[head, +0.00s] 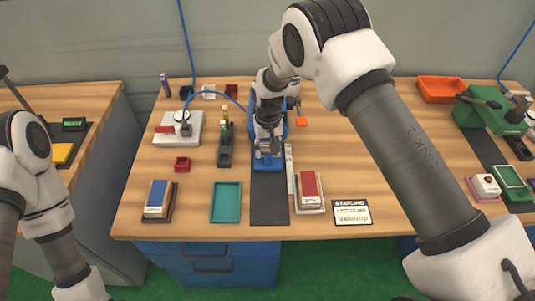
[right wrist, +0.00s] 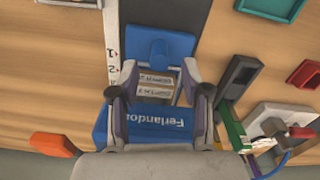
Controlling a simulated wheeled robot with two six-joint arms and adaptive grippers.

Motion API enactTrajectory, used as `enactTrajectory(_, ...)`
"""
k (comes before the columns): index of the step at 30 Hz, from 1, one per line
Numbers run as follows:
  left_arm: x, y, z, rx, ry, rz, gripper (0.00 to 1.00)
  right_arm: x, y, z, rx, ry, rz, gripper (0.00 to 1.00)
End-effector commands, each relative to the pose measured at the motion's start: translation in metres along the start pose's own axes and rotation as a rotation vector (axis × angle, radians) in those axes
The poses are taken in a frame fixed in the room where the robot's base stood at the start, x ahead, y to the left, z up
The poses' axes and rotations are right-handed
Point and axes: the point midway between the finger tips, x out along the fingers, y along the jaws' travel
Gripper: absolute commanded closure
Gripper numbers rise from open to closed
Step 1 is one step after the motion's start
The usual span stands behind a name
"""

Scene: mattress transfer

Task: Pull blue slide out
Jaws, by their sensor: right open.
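The blue fixture (right wrist: 158,130) carries white lettering and stands on a dark strip in the middle of the desk. Its flat blue slide (head: 267,164) points toward the desk's front edge; the slide also shows in the right wrist view (right wrist: 172,45), with a darker blue raised part on it. My right gripper (head: 267,149) is over the fixture, pointing down. In the right wrist view my right gripper (right wrist: 160,93) has its fingers apart, either side of a pale, printed piece (right wrist: 155,90). I cannot tell whether the fingers touch anything. My left gripper is out of view; only its arm shows.
A white ruler (head: 289,168) and a red-topped block (head: 309,190) lie right of the slide. A teal tray (head: 226,202) and a dark green holder (head: 224,153) are on its left. The dark strip (head: 269,205) is bare in front of the slide.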

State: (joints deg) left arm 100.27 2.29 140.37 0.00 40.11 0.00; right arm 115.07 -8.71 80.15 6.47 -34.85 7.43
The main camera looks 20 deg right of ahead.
Motion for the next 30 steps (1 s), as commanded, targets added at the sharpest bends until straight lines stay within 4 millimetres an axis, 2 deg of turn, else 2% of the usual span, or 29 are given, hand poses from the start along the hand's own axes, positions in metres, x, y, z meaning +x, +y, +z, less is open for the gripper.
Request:
enactTrajectory(3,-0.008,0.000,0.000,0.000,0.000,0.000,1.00,0.020,0.000,0.001,-0.001,-0.002,0.000,0.53)
enactTrajectory(6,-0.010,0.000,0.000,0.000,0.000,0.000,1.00,0.031,0.000,0.000,-0.002,0.000,0.000,0.53)
enactTrajectory(14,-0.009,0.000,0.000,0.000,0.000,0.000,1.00,0.037,0.000,0.000,-0.001,0.001,0.000,0.53)
enactTrajectory(17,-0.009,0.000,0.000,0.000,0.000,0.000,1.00,0.036,0.000,0.000,-0.001,0.001,0.000,0.84)
enactTrajectory(18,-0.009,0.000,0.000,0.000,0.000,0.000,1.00,0.036,0.000,0.000,-0.001,0.001,0.000,0.99)
enactTrajectory(26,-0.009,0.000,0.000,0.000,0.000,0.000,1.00,0.036,0.001,0.000,-0.001,0.000,0.000,1.00)
enactTrajectory(30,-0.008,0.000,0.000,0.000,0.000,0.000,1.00,0.037,0.009,0.000,0.001,0.000,0.000,1.00)
